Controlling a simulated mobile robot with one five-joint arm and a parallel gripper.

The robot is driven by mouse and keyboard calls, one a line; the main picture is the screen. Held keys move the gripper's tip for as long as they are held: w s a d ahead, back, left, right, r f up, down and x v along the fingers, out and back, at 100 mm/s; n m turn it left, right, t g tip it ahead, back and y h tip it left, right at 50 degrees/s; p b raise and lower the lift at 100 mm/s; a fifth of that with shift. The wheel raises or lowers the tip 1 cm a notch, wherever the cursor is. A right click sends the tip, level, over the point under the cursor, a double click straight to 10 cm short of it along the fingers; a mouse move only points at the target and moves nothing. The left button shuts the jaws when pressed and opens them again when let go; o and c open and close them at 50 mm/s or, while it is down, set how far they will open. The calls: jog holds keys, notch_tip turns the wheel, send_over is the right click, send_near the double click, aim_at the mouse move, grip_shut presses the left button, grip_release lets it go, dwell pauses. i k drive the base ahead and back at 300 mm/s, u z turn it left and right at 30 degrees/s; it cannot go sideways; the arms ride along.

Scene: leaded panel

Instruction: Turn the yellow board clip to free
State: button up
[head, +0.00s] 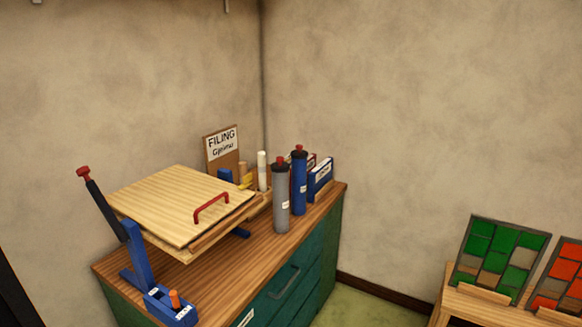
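A small yellow piece (246,181), which looks like the board clip, shows at the back right corner of a pale wooden board (165,200). It is partly hidden and too small for me to tell which way it is turned. The board has a red handle (211,207) near its right edge and lies tilted above a second wooden layer on the bench. My gripper is not in view.
The wooden bench (215,275) has green drawers. A blue stand with a black, red-tipped lever (103,208) rises at its left. A grey cylinder (281,198) and a blue cylinder (299,182) stand right of the board. Glass panels (497,250) stand at far right.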

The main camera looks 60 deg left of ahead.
aim_at(246, 179)
jog(key=u, duration=0.05)
jog(key=i, duration=1.95)
jog(key=u, duration=4.65)
jog(key=i, duration=1)
jog(key=z, duration=0.1)
